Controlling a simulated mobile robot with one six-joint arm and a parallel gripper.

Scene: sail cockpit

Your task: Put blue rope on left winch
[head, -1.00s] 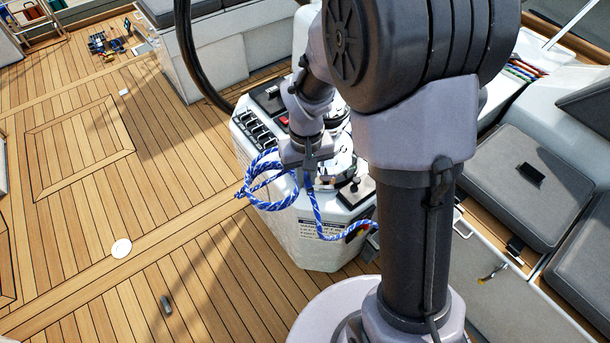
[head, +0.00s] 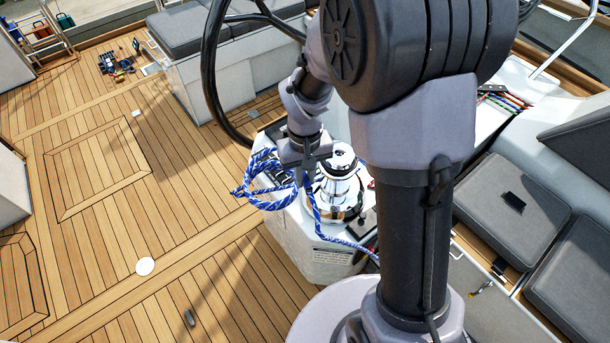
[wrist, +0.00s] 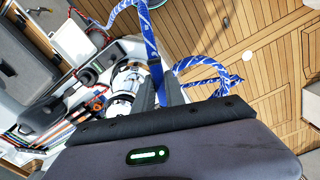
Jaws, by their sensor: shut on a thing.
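The blue rope (head: 268,203), flecked with white, hangs in loose coils from my gripper (head: 306,178). My gripper is shut on the rope; it also shows in the wrist view (wrist: 166,92), with the rope (wrist: 148,35) running between its fingers. A chrome winch (head: 341,190) stands on the white console just right of my gripper in the head view. One length of rope runs down in front of the winch toward the lower right. No wrap around the winch is visible. Part of the winch's right side is close behind my arm.
The white console (head: 325,262) carries a row of switches, partly covered by the rope. A black steering wheel (head: 212,75) rises behind it. Grey cushions (head: 515,200) lie on the right bench. The wooden deck (head: 120,230) at left is mostly clear, with a white disc (head: 145,266) on it.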

